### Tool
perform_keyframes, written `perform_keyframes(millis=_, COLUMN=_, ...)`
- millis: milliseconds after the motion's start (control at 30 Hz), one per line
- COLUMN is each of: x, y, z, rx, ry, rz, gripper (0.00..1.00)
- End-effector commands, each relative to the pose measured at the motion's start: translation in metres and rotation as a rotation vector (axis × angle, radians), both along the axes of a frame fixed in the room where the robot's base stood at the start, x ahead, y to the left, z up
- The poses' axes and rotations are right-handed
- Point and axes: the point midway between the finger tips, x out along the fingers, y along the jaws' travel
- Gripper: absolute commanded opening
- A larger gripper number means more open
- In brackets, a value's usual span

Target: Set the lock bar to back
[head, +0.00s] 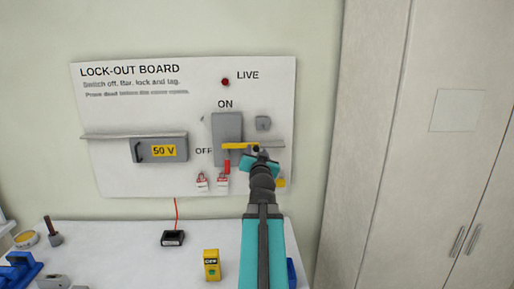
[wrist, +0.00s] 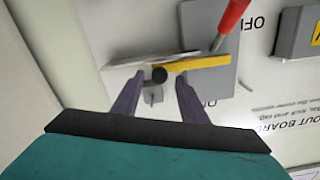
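The yellow lock bar (head: 236,146) lies level across the lower part of the grey switch box (head: 227,126) on the lock-out board. The bar also shows in the wrist view (wrist: 195,65), with a round black knob (wrist: 159,75) at its end next to a grey rail (wrist: 150,64). The red switch handle (head: 227,165) hangs down near the OFF mark. My gripper (head: 262,155) is at the right end of the bar. In the wrist view its two fingers (wrist: 158,80) stand apart, one on each side of the knob; I cannot tell whether they touch it.
A grey box marked 50 V (head: 158,149) is on the board's left. A yellow meter (head: 211,265) and a black block (head: 173,238) stand on the white bench (head: 130,262). A tall cabinet (head: 430,150) is at right.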

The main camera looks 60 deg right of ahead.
Motion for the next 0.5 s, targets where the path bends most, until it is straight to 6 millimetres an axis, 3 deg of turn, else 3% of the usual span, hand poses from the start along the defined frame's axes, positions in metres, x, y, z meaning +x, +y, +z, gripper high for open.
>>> perform_keyframes(millis=200, x=0.0089, y=-0.0125, z=0.0001, rx=0.001, ry=0.001, rz=0.000, gripper=0.40)
perform_keyframes(millis=500, x=0.0104, y=-0.0148, z=-0.0008, rx=0.001, ry=0.001, rz=0.000, gripper=0.40)
